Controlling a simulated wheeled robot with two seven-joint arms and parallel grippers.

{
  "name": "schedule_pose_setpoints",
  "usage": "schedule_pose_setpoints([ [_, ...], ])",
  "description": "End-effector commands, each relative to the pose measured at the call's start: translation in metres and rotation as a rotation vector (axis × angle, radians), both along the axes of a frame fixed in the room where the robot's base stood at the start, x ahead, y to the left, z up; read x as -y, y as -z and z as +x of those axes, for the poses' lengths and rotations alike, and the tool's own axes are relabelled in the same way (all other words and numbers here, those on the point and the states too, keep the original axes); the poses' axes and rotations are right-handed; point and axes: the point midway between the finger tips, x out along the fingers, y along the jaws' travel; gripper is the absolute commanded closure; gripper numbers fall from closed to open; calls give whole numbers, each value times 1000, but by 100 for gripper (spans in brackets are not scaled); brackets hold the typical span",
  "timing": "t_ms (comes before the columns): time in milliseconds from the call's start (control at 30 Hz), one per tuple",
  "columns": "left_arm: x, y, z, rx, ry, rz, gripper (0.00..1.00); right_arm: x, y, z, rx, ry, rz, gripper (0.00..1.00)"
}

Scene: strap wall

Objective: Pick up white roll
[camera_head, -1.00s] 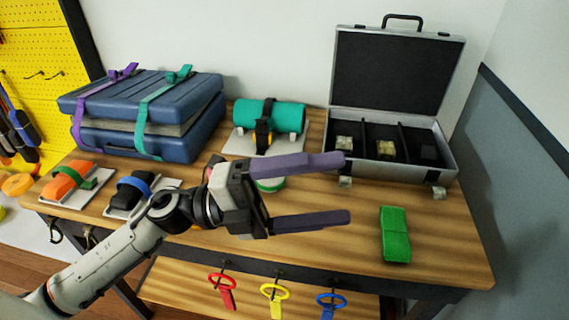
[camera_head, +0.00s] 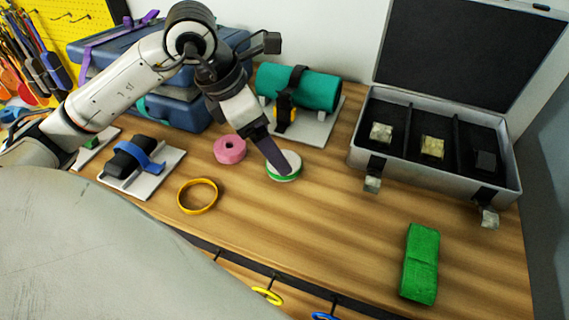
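The white roll (camera_head: 295,163), with a green band around its lower side, lies flat on the wooden table near the middle of the head view. My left gripper (camera_head: 281,166) reaches down over it from the upper left. One purple finger crosses the roll's top and hides part of it. The other finger is hidden, so the gap between them does not show. I cannot tell if the finger touches the roll. My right gripper is not in view.
A pink roll (camera_head: 230,149) lies just left of the white roll, and a yellow ring (camera_head: 197,196) lies nearer. A teal roll (camera_head: 300,88) is strapped to a board behind. An open case (camera_head: 435,182) stands right. A green block (camera_head: 420,264) lies front right.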

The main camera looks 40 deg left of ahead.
Motion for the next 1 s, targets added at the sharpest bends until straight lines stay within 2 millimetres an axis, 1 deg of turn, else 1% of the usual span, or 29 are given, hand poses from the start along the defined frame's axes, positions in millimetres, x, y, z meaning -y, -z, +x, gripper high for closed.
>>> schedule_pose_setpoints([
  [200,13,27,7,-6,3,-5,16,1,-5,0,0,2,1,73],
  [300,15,40,11,-5,0,-4,16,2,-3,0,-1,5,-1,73],
  [433,16,47,14,-1,1,-2,16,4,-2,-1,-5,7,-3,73],
  [633,16,47,15,-1,1,-2,16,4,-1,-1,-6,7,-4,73],
  [667,16,47,15,-1,1,-2,19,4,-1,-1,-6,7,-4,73],
  [800,16,47,14,-1,1,-2,43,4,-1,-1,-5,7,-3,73],
  [833,16,47,14,-1,1,-2,46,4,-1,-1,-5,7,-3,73],
  [1000,16,47,15,0,1,-2,47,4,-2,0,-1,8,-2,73],
])
